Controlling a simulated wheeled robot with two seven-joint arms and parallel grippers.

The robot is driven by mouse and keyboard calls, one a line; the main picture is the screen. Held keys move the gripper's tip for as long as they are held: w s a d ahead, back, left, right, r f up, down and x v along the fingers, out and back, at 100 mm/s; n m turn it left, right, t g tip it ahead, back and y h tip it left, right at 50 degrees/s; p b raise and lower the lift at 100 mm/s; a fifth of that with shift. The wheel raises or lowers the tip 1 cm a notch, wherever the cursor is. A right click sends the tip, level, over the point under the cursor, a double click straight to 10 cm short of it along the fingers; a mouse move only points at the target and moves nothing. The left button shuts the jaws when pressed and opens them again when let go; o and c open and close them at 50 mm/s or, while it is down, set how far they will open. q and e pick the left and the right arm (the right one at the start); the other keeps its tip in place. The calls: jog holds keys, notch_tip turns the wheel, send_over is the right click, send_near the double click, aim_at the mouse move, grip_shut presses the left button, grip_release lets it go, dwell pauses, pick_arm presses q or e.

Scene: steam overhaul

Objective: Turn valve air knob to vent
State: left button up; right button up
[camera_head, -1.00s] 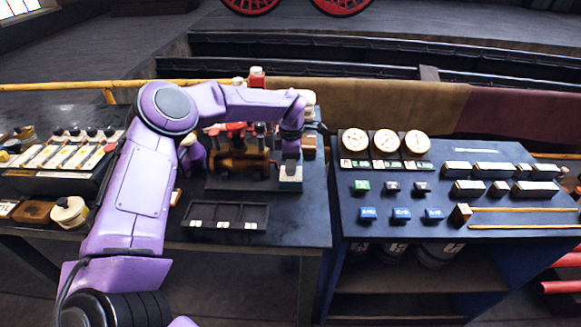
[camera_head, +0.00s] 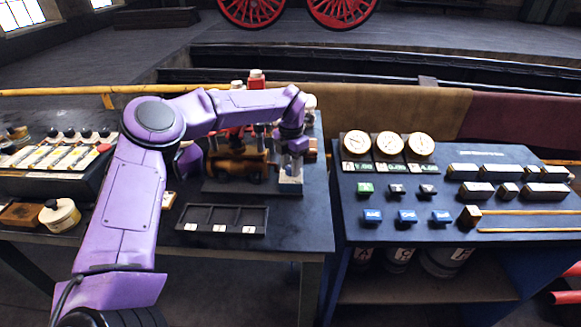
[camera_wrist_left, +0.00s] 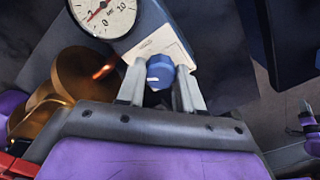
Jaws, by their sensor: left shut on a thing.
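The air knob (camera_wrist_left: 160,72) is a small blue faceted knob with a white mark on top, seen in the left wrist view. It sits in front of a white label plate (camera_wrist_left: 160,45) whose text I cannot read. My left gripper (camera_wrist_left: 162,82) is shut on the knob, one grey finger on each side. In the head view my left gripper (camera_head: 292,160) reaches down over the plate at the right end of the brass valve body (camera_head: 238,165). The knob is hidden there by the gripper.
A round gauge (camera_wrist_left: 103,15) stands close beside the knob. An empty black compartment tray (camera_head: 222,219) lies in front of the valve. The right-hand panel (camera_head: 450,205) carries gauges, blue buttons and labels. Jars and a strip rack stand at the left.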

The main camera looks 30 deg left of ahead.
pick_arm(q)
jog(key=shift+w+r, duration=0.15)
jog(key=shift+r, duration=0.05)
dwell(0.3)
jog(key=o, duration=1)
jog(key=shift+o, duration=0.2)
jog(key=shift+f, duration=0.1)
notch_tip(320, 180, up, 11)
jog(key=b, duration=0.1)
jog(key=shift+f, duration=0.15)
jog(key=shift+s, duration=0.2)
